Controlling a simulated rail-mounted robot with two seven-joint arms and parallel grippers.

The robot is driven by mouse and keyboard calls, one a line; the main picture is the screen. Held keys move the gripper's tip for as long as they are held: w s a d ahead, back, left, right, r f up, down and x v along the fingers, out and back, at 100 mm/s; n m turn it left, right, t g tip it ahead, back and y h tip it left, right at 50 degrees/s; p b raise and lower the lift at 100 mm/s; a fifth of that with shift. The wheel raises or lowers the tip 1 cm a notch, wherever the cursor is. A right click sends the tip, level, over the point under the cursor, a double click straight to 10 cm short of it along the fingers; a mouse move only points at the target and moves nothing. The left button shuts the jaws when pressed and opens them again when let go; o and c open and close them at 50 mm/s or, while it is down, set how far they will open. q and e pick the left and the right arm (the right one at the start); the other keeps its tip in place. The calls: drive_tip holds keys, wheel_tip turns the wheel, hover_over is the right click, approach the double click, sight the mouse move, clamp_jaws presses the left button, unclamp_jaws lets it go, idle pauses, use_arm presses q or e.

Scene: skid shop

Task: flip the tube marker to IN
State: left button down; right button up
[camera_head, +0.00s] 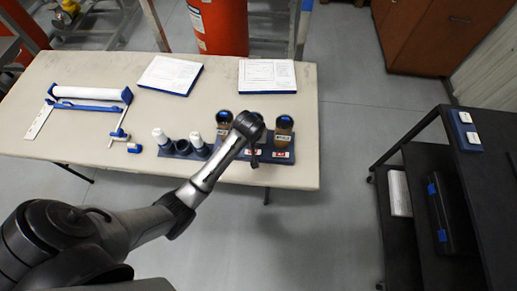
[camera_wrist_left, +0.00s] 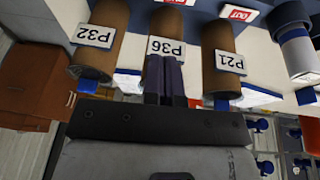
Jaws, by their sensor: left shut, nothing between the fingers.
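Brown tubes stand in the blue rack (camera_head: 222,172) near the table's front edge. The left one (camera_head: 224,118) and right one (camera_head: 284,128) show in the head view; my arm hides the middle one. In the left wrist view the tubes carry tags P32 (camera_wrist_left: 94,36), P36 (camera_wrist_left: 166,47) and P21 (camera_wrist_left: 230,62). Red and white markers sit by the tubes: one (camera_wrist_left: 240,13) appears to read OUT, another (camera_wrist_left: 180,2) is cut off by the frame. My left gripper (camera_wrist_left: 166,78) is shut and empty, its fingers in front of the P36 tube. My right gripper is not in view.
White-capped tubes (camera_head: 160,136) stand at the rack's left. Two papers on boards (camera_head: 170,74) (camera_head: 267,75) and a white roll in a blue holder (camera_head: 90,92) lie farther back. A dark cart (camera_head: 428,160) stands right, across clear floor.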

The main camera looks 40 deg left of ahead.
use_arm(q)
drive_tip(key=shift+f, duration=0.15)
drive_tip(key=b, duration=0.2)
hover_over(259, 151)
drive_tip(key=f, duration=1.1)
drive_tip(key=shift+s+f, duration=0.1)
drive_tip(key=shift+s, duration=0.3)
drive_tip(key=shift+d+f+b, duration=0.15)
drive_tip(key=shift+f+b, duration=0.15)
drive_tip(key=shift+f, duration=0.7)
